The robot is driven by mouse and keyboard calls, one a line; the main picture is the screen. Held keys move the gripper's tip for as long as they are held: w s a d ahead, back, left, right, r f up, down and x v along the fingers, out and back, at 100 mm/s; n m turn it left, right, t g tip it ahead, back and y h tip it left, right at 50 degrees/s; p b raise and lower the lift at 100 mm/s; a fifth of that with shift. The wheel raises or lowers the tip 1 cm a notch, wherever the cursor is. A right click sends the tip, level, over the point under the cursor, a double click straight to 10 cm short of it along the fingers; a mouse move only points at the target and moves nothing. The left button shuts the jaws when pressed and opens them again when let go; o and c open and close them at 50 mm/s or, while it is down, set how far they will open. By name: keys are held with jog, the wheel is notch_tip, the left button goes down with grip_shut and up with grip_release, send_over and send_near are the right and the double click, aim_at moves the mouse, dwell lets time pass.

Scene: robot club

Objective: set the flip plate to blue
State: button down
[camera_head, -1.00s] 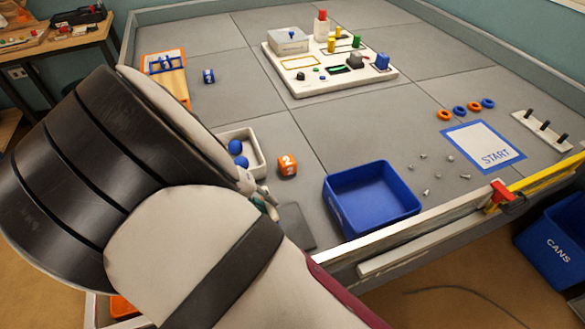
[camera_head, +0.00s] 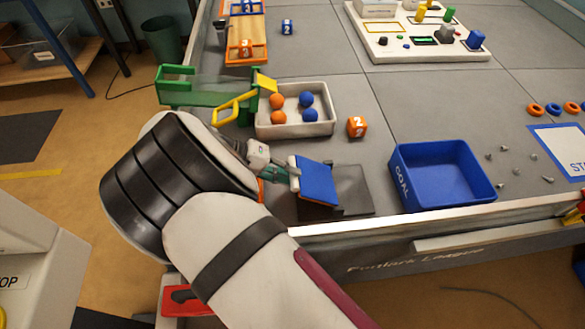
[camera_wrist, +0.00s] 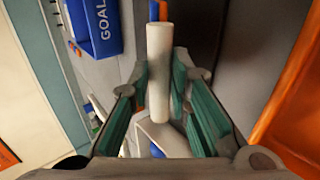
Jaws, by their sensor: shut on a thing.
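The flip plate (camera_head: 317,182) stands steeply tilted above the left part of its dark grey base (camera_head: 352,192), with its blue face showing in the head view. In the wrist view it is nearly edge-on, a thin blue and orange strip (camera_wrist: 158,10). My gripper (camera_head: 281,174) is at the plate's left side. In the wrist view its green fingers (camera_wrist: 158,85) are shut on the plate's white round handle (camera_wrist: 158,60), one on each side. The plate's far face is hidden in the head view.
A blue bin (camera_head: 443,175) stands right of the base. Behind are a white tray (camera_head: 295,124) with orange and blue balls, an orange cube (camera_head: 356,127) and a green and yellow ramp (camera_head: 195,88). The table's front rim (camera_head: 400,220) runs close below the base.

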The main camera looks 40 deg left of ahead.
jog(key=shift+s+a+f+b, duration=0.2)
jog(key=shift+s+f, duration=0.15)
jog(key=shift+f, duration=0.2)
jog(key=shift+s+a+f+b, duration=0.1)
jog(key=shift+s+f+b, duration=0.15)
jog(key=shift+f, duration=0.25)
jog(key=shift+s, duration=0.1)
jog(key=c, duration=1.5)
grip_release()
jog(key=shift+a+f, duration=0.1)
jog(key=shift+a, duration=0.05)
jog(key=r, duration=1)
jog(key=shift+w+r, duration=0.25)
jog(key=shift+r, duration=0.05)
